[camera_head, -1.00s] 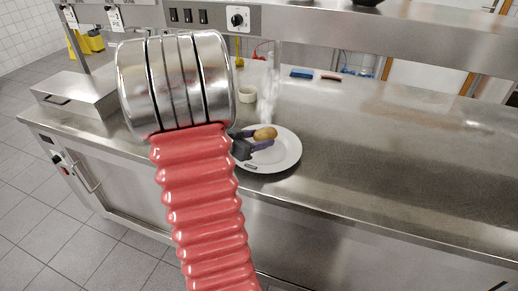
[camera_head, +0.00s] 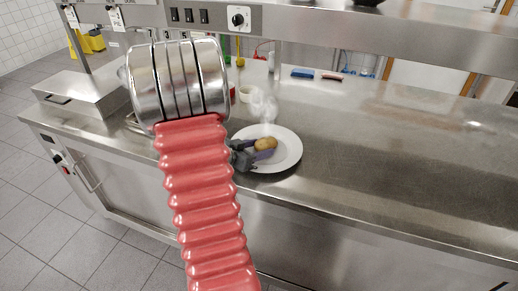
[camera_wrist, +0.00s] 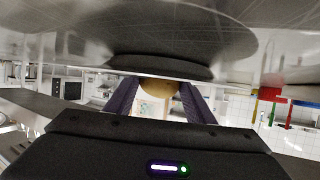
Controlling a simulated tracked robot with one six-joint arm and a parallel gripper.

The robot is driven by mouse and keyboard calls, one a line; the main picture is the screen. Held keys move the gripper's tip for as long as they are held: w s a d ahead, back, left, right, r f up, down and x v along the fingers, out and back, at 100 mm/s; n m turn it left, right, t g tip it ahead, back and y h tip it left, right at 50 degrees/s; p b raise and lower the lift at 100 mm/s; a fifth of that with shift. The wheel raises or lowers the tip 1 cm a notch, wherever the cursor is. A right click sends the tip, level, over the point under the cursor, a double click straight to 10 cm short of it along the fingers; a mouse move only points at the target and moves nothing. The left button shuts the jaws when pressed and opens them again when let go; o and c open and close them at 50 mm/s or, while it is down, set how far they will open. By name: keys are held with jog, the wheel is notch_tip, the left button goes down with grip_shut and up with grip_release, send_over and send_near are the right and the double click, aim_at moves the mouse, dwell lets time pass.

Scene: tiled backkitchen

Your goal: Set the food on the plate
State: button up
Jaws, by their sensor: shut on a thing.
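The food is a brown potato-like piece (camera_head: 266,144), seen over the white round plate (camera_head: 291,153) on the steel counter. My gripper (camera_head: 265,150) reaches in from the left, its purple fingers shut on the food. The food also shows between the two fingers in the wrist view (camera_wrist: 160,87). It is low over the middle of the plate; whether it touches the plate is hard to tell. My arm hides the counter left of the plate.
A small white cup (camera_head: 245,93) stands behind the plate, partly hidden by my arm. A blue item (camera_head: 302,73) and a reddish item (camera_head: 332,77) lie at the back. A steel shelf (camera_head: 400,45) overhangs the rear. The counter's right side is clear.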

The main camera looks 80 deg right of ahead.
jog(key=o, duration=1.1)
jog(key=shift+f, duration=0.1)
jog(key=shift+w+a+r, duration=0.1)
jog(key=shift+a+r, duration=0.1)
jog(key=v, duration=1.1)
jog(key=shift+w+a, duration=0.1)
jog(key=shift+a, duration=0.2)
